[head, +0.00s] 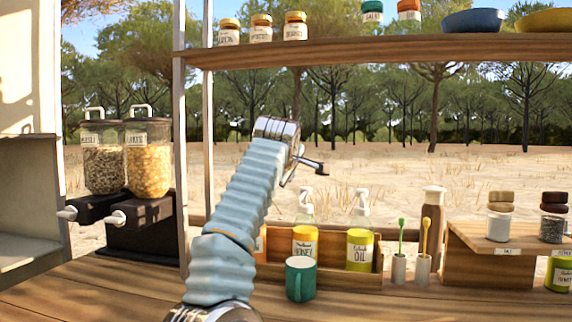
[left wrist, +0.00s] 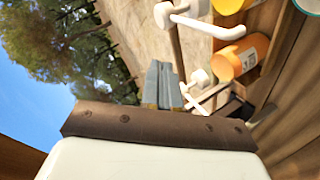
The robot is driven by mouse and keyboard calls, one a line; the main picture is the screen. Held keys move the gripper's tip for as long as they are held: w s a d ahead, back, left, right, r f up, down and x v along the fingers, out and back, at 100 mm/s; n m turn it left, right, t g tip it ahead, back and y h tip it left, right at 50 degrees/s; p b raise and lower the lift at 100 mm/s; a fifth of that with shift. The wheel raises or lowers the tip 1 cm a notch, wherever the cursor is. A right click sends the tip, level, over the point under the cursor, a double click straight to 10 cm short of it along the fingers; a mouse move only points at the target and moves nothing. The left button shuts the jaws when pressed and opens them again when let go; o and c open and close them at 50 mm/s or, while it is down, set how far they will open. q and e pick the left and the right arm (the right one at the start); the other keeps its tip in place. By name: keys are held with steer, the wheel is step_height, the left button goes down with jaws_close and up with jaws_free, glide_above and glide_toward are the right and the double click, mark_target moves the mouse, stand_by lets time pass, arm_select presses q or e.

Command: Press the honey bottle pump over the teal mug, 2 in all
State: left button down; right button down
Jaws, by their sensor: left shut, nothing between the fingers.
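The honey bottle (head: 305,242), with a yellow label and white pump, stands in a wooden rack behind the teal mug (head: 300,279). The mug is upright on the counter, in front of the bottle and apart from it. My left gripper (head: 316,166) is shut and empty, raised above and behind the honey pump. In the left wrist view its closed fingers (left wrist: 163,86) touch no pump. That tilted view also shows the yellow honey bottle (left wrist: 230,5) and a sliver of teal mug rim (left wrist: 307,5) at the top edge. Mug contents are hidden. My right gripper is out of view.
The oil bottle (head: 360,248) stands right of the honey; an orange pump bottle (left wrist: 242,58) stands left, mostly behind my arm. A shelf (head: 390,52) spans above. The front right counter is clear.

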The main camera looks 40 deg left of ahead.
arm_select(q)
steer(key=shift+w+d+f, duration=0.15)
steer(key=shift+w+f, duration=0.55)
steer(key=shift+w, duration=0.2)
steer(key=shift+w+d+f, duration=0.1)
steer(key=shift+w+f, duration=0.6)
steer(key=shift+w, duration=0.2)
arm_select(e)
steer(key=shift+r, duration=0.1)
